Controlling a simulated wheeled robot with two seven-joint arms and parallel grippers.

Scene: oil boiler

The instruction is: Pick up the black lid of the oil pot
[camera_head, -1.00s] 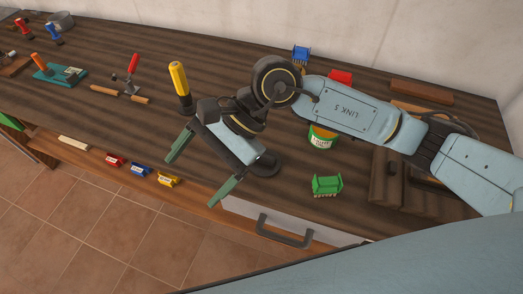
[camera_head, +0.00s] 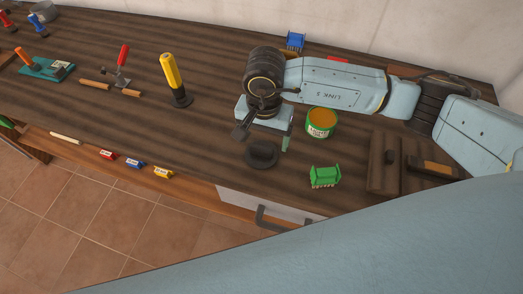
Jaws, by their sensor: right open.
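The black lid (camera_head: 262,156), a dark disc with a raised knob, lies on the wooden workbench near its front edge. The oil pot (camera_head: 321,124) is a green can with a pale label, open, with orange-brown contents showing, to the right of the lid. My right gripper (camera_head: 263,140) points down just behind and above the lid, its fingers spread and empty. One finger shows green at the lid's right, the other dark at its upper left. I cannot tell whether it touches the lid. My left gripper is out of view.
A green rack-like piece (camera_head: 324,177) stands right of the lid, and dark wooden blocks (camera_head: 385,162) lie beyond it. A yellow-handled tool (camera_head: 171,72) stands upright to the left. A drawer handle (camera_head: 272,222) juts out below the bench front. Bench left of the lid is clear.

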